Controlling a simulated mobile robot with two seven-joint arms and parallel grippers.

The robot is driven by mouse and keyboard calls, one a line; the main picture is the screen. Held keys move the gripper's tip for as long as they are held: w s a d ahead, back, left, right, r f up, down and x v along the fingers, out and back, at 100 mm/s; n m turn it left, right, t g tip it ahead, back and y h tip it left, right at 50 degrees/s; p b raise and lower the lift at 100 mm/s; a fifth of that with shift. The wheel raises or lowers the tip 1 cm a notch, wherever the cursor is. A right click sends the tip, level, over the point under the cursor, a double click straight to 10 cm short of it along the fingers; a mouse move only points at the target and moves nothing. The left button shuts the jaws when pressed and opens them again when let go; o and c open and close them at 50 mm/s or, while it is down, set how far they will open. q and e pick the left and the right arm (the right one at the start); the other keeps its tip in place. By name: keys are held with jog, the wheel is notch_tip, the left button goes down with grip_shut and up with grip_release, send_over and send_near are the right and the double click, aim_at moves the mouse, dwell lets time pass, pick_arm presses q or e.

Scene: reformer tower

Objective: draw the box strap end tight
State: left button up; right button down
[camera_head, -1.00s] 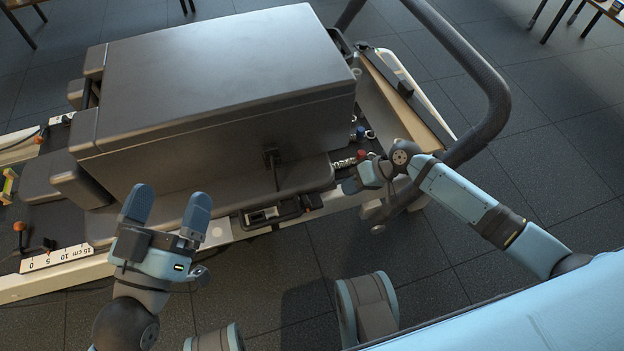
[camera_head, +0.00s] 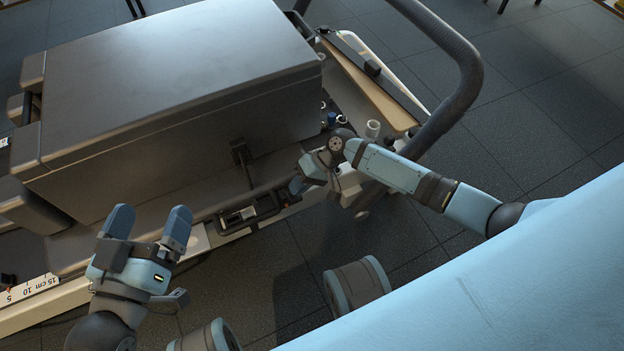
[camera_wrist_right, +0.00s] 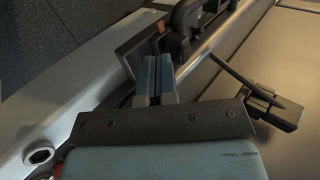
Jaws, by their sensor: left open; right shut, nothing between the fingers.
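The large grey box (camera_head: 170,85) sits on the reformer carriage. A dark clip (camera_head: 240,151) is on its front side, with a thin black strap (camera_head: 247,176) running down from it toward a black buckle-like frame (camera_head: 246,214) at the rail. In the right wrist view the strap (camera_wrist_right: 229,71) leads to the clip (camera_wrist_right: 272,105). My right gripper (camera_head: 296,186) is shut and empty at the frame's right end; its blue fingers (camera_wrist_right: 156,72) overlap the dark frame in the wrist view, and contact cannot be told. My left gripper (camera_head: 149,222) is open and empty, in front of the rail.
A white scale strip (camera_head: 30,289) lies along the rail at lower left. A thick dark curved bar (camera_head: 470,75) rises at the right, behind my right arm. A white cup-like fitting (camera_head: 373,129) stands near the right end.

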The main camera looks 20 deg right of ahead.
aim_at(283, 197)
jog(key=shift+a, duration=0.55)
pick_arm(q)
jog(key=shift+f, duration=0.3)
jog(key=shift+r, duration=0.1)
pick_arm(e)
jog(key=shift+a+r+p, duration=0.2)
jog(key=shift+a+p, duration=0.2)
jog(key=shift+p, duration=0.4)
jog(key=shift+a+f, duration=0.1)
jog(key=shift+a, duration=0.05)
pick_arm(q)
notch_tip(283, 197, up, 2)
jog(key=shift+r+t, duration=0.2)
jog(key=shift+t, duration=0.2)
pick_arm(e)
jog(key=shift+f, duration=0.1)
